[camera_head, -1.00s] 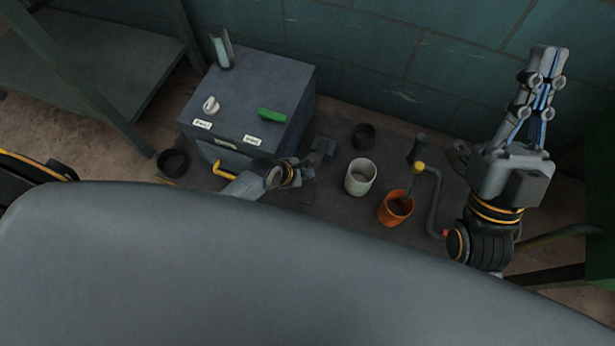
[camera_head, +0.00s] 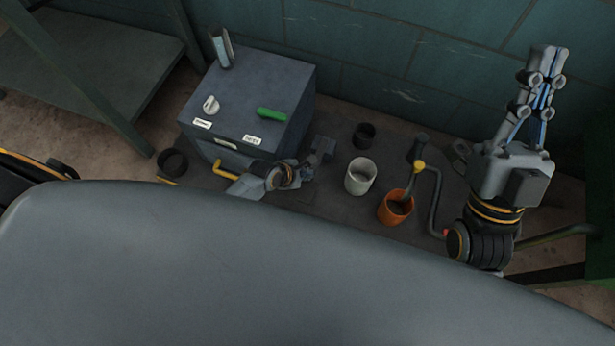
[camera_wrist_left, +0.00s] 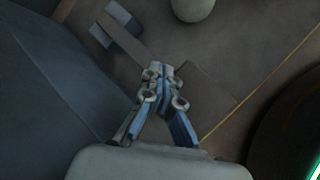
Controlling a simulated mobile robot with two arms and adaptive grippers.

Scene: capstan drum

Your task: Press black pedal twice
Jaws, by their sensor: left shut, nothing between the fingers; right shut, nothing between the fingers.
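My left gripper (camera_head: 309,170) is shut and empty, low over the dark floor plate beside the grey box. In the left wrist view its fingertips (camera_wrist_left: 165,75) point away over the floor. A dark flat plate (camera_wrist_left: 208,95) lies just right of the fingertips; it looks like the black pedal, but I cannot tell for sure. I cannot tell whether the fingers touch it. A blue-grey block (camera_wrist_left: 120,22) with a dark strip lies beyond the fingertips; it also shows in the head view (camera_head: 323,147). My right gripper (camera_head: 549,65) is shut and empty, raised at the right.
The grey box (camera_head: 245,95) carries a white knob (camera_head: 210,105) and a green handle (camera_head: 272,115). A white cup (camera_head: 360,177), an orange cup (camera_head: 395,208) and a crank with a yellow joint (camera_head: 418,167) stand to the right. A black cup (camera_head: 364,135) stands behind.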

